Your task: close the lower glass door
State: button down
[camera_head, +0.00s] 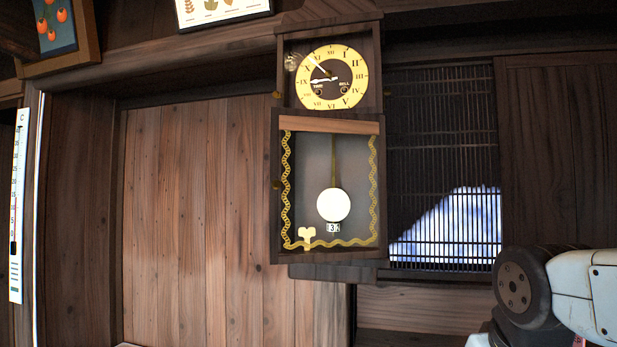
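A dark wooden wall clock hangs in the middle of the head view, with a round yellow dial (331,77) in its upper part. The lower glass door (282,255) has a dark frame and a wavy gold border. Its left and lower edges seem to stand slightly out from the case, but I cannot tell how far it is open. Through it show a white pendulum disc (333,204), a small number plate (333,227) and a gold key-like piece (306,237). A small knob (276,185) shows at the left edge. My gripper is out of view; part of my arm shows at lower right.
A slatted window (440,130) is to the right of the clock. Wooden panels (195,200) lie to the left, with a tall thermometer (17,205) at the far left. Framed pictures (55,28) hang above. The space in front of the clock looks clear.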

aim_at(283, 118)
jog(key=z, duration=0.05)
jog(key=k, duration=0.5)
jog(key=u, duration=0.75)
